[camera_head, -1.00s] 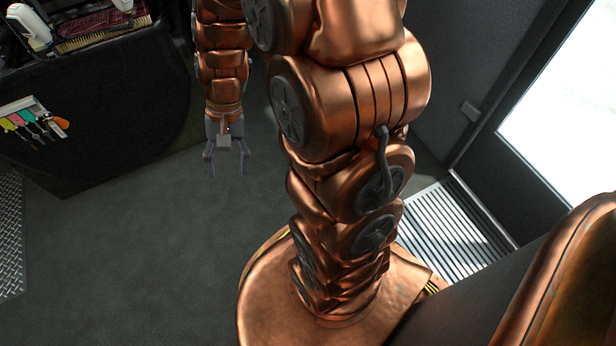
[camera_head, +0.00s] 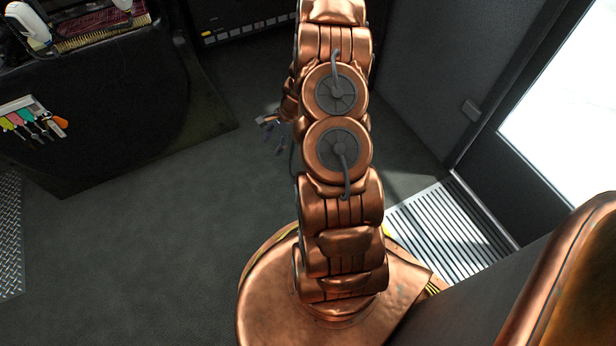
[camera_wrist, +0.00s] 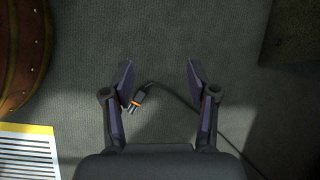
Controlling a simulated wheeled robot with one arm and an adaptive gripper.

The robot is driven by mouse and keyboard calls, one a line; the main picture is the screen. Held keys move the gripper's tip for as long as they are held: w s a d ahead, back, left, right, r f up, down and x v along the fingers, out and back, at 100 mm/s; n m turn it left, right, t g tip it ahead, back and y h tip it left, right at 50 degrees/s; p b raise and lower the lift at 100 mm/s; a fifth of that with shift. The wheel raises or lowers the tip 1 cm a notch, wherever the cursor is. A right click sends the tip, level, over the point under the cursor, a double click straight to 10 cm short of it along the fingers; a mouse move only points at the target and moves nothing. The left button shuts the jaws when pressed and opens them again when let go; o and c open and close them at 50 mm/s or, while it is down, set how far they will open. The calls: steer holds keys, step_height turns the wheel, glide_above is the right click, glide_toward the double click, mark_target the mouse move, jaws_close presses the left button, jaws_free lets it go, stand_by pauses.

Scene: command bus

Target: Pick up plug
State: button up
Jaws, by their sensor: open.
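The plug (camera_wrist: 138,99) is a small dark piece with an orange band, lying on the grey floor with a dark cable running from it. In the wrist view it shows between the fingers of my gripper (camera_wrist: 160,82), close to the left finger. The gripper is open and empty, and its height above the plug cannot be told. In the head view my gripper (camera_head: 272,135) shows only in part beside my arm, which hides the rest. I cannot make out the plug in the head view.
A dark counter (camera_head: 95,110) with a tool rack (camera_head: 33,118) stands at the left. A striped step (camera_head: 445,225) lies by the door at the right. In the wrist view a dark block (camera_wrist: 292,35) is at the upper right. The floor (camera_head: 130,260) at left is clear.

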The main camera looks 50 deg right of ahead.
steer(key=s+d+f+m, duration=0.2)
steer(key=d+f, duration=0.2)
steer(key=f, duration=0.1)
steer(key=s+d+f+m+h, duration=0.1)
steer(key=s+d+f+m, duration=0.1)
steer(key=f, duration=0.4)
steer(key=s+d+f+m, duration=0.3)
steer(key=s+d+f, duration=0.1)
steer(key=d+f, duration=0.2)
steer(key=shift+f+t+h, duration=0.25)
steer(key=shift+t+h, duration=0.05)
steer(key=shift+t, duration=0.1)
steer(key=shift+f, duration=0.35)
steer(key=shift+w+a+f+b, duration=0.15)
steer(key=shift+a+f+b, duration=0.05)
steer(key=shift+f+b, duration=0.45)
steer(key=shift+w+b+x, duration=0.2)
steer(key=shift+b+x, duration=0.55)
steer(key=shift+x, duration=0.7)
steer(key=shift+w+b+x, duration=0.15)
steer(key=shift+b+x, duration=0.55)
steer(key=shift+x, duration=0.8)
steer(key=shift+a+r, duration=0.15)
jaws_close()
